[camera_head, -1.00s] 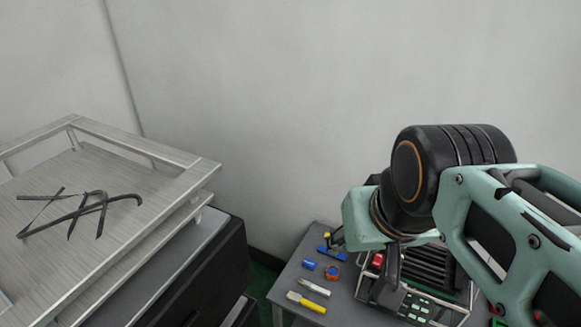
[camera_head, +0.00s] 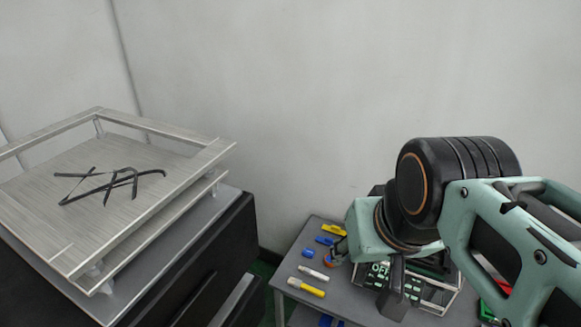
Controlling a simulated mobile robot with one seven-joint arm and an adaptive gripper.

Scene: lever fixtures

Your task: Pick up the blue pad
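Several small blue pieces lie on the grey table. A flat one, which may be the blue pad (camera_head: 325,240), lies near the back beside a yellow piece. A smaller blue piece (camera_head: 308,253) lies just in front of it, and another blue piece (camera_head: 326,321) is cut off by the lower edge. I cannot tell for certain which is the pad. My gripper (camera_head: 369,268) is at the right of these pieces, with its dark fingers spread apart. It appears empty. My wrist hides part of the table.
A boxy device (camera_head: 435,297) is partly behind my arm. A metal rack (camera_head: 50,213) with black rods stands left.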

